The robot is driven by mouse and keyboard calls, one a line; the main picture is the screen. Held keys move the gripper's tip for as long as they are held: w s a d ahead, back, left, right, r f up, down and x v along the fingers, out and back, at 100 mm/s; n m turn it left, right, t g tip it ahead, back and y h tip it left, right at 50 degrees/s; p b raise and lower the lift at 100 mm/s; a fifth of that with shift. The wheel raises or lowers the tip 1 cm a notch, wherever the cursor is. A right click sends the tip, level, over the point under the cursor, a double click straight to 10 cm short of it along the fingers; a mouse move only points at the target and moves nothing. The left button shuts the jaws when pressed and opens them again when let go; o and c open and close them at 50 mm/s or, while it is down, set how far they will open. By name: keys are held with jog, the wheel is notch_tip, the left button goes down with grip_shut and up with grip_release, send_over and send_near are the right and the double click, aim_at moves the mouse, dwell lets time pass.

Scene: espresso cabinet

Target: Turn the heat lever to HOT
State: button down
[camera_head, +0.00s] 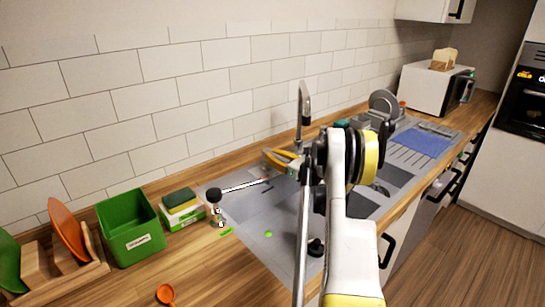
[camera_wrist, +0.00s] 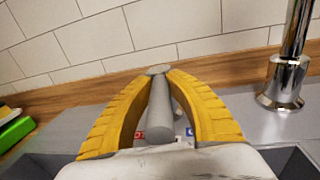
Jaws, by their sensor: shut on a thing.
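The heat lever (camera_wrist: 160,110) is a grey rounded bar with a flat disc-like end. In the wrist view it lies between the two yellow fingers of my gripper (camera_wrist: 160,78), which close around it from both sides. A small red mark (camera_wrist: 139,138) shows left of the lever's near end and a small blue mark (camera_wrist: 189,132) right of it; any lettering is too small to read. In the head view my gripper (camera_head: 280,158) is at the sink's back edge beside the tap, and my arm hides much of this area. I cannot make out the lever there.
The chrome tap (camera_head: 304,105) rises close to my gripper; its base (camera_wrist: 280,88) is right of the fingers in the wrist view. The tiled wall is behind.

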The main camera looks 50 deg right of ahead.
jog(key=m+h, duration=0.1)
jog(key=h, duration=0.1)
jog(key=a+m+h+b, duration=0.1)
jog(key=m+h, duration=0.1)
jog(key=h, duration=0.1)
jog(key=shift+w+a+f+g, duration=0.1)
jog(key=shift+g, duration=0.2)
jog(key=shift+w+a+m+g+h+b, duration=0.15)
jog(key=shift+m+g+h+b, duration=0.25)
jog(key=shift+m+h, duration=0.5)
jog(key=shift+s+a+m+g+h+b, duration=0.1)
jog(key=shift+m+g+h+b, duration=0.15)
jog(key=shift+m+g+h, duration=0.6)
jog(key=shift+t+h, duration=0.25)
jog(key=shift+h, duration=0.1)
jog(key=c, duration=1.3)
grip_release()
jog(key=shift+w, duration=0.1)
jog(key=v, duration=0.7)
jog(key=shift+s+a, duration=0.15)
jog(key=shift+s, duration=0.1)
